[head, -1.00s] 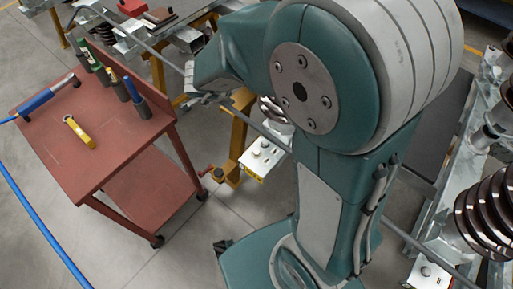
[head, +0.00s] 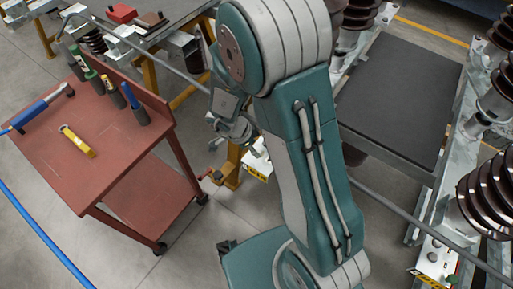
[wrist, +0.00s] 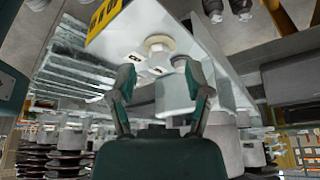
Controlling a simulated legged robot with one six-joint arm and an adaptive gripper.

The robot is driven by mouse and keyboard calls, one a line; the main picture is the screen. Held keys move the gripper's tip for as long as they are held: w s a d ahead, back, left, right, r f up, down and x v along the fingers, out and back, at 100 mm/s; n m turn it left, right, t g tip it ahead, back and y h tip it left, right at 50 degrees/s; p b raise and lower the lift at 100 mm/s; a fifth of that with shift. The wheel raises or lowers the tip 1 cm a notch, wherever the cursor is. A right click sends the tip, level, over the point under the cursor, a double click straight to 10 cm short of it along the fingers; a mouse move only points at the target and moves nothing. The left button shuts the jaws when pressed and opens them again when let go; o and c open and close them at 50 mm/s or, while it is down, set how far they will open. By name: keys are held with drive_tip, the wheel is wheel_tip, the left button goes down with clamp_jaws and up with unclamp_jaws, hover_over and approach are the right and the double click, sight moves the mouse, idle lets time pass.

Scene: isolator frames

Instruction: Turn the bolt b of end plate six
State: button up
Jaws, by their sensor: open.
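In the wrist view a pale end plate (wrist: 206,62) with a yellow label (wrist: 106,17) fills the upper middle. I cannot read the number on it for sure. A round bolt head on a pale washer (wrist: 159,43) sits on its face, just beyond my fingertips, with small letter tags beside it. My gripper (wrist: 158,68) is open and empty, one finger on each side below the bolt, apart from it. In the head view the white end plate (head: 257,160) with a yellow label is partly hidden by my arm, and my gripper (head: 240,130) is close above it.
Another labelled end plate (head: 434,258) is at lower right beside brown ribbed insulators (head: 490,200). A dark flat panel (head: 400,95) lies behind my arm.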

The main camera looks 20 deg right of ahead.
drive_tip(key=shift+x, duration=0.95)
drive_tip(key=shift+d+f, duration=0.2)
drive_tip(key=shift+c, duration=0.4)
clamp_jaws()
drive_tip(key=shift+a, duration=0.1)
drive_tip(key=shift+n, duration=0.4)
